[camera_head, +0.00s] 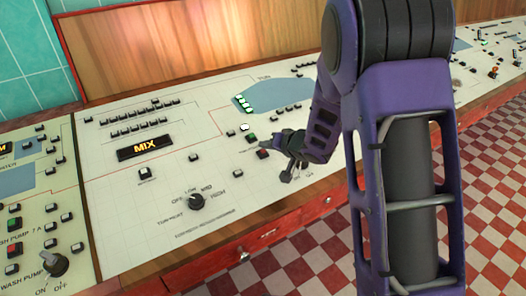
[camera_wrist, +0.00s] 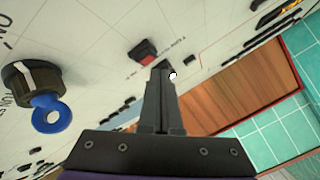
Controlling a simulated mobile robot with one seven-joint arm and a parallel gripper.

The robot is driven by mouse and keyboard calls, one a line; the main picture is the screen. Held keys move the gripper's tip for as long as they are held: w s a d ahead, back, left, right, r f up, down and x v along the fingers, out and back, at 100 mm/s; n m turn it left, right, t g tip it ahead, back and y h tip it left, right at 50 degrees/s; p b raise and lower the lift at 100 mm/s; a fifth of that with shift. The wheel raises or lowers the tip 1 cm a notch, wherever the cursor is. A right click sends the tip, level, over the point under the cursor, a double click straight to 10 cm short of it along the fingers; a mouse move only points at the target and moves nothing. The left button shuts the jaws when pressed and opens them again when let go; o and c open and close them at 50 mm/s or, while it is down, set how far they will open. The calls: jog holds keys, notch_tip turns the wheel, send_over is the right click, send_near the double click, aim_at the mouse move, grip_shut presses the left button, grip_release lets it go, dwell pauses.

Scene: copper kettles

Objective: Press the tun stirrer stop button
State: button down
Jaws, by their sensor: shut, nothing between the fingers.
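A red push button (camera_head: 263,154) in a dark housing sits on the cream control panel, just left of my gripper (camera_head: 271,145) in the head view. In the wrist view the red button (camera_wrist: 146,55) lies just beyond and left of my fingertips (camera_wrist: 162,70). Its small label is too blurred to read in full. My gripper is shut and empty, its fingers together and pointing at the panel. The fingertips look close to the button; I cannot tell whether they touch anything. A green button (camera_head: 251,137) sits beside the red one in the head view.
A black knob with a blue ring (camera_wrist: 45,115) stands up left of my fingers in the wrist view. A small white round thing (camera_wrist: 173,76) shows by the fingertips. A "MIX" display (camera_head: 145,147), a turn-knob (camera_head: 196,202) and several buttons occupy the panel further left.

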jog(key=shift+f, duration=0.15)
jog(key=shift+w+f, duration=0.1)
jog(key=shift+f, duration=0.2)
jog(key=shift+a+f, duration=0.1)
jog(key=shift+f, duration=0.25)
dwell(0.5)
jog(key=shift+r, duration=0.15)
jog(key=shift+r+p, duration=0.65)
jog(key=shift+p, duration=0.05)
jog(key=r+p, duration=0.3)
jog(key=s+r+p, duration=0.1)
jog(key=r, duration=0.1)
jog(key=shift+d+p, duration=0.4)
dwell(0.6)
